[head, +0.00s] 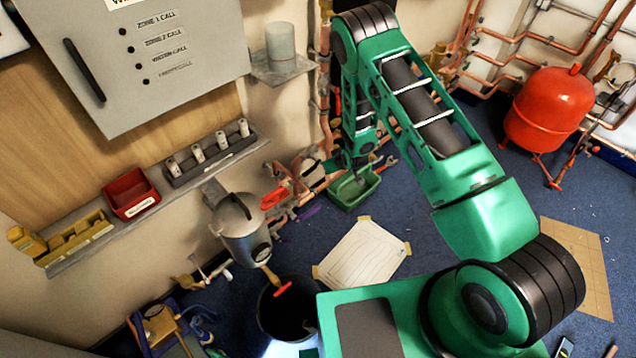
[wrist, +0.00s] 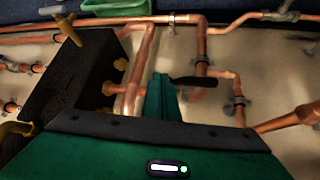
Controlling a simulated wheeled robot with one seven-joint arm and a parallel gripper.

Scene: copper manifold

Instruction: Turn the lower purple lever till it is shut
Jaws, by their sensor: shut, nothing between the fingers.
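A small purple piece (head: 307,213), likely the lower purple lever, shows in the head view on the low pipes by the wall, below a red lever (head: 274,198). Its turn angle is too small to read there. My gripper (head: 335,167) is up and to the right of it, close to the pipes and partly hidden by my arm. In the wrist view my green fingers (wrist: 160,88) are together with nothing between them. Just right of their tips is a dark lever handle (wrist: 195,81) in front of a copper pipe; its colour is unclear, and I cannot tell whether they touch.
A green tray (head: 345,203) stands on the floor below my gripper. A dark box with brass fittings (wrist: 75,80) is left of the fingers in the wrist view. Copper pipes (wrist: 203,45) crowd around. A grey canister (head: 240,222) and black bucket (head: 268,318) are at left.

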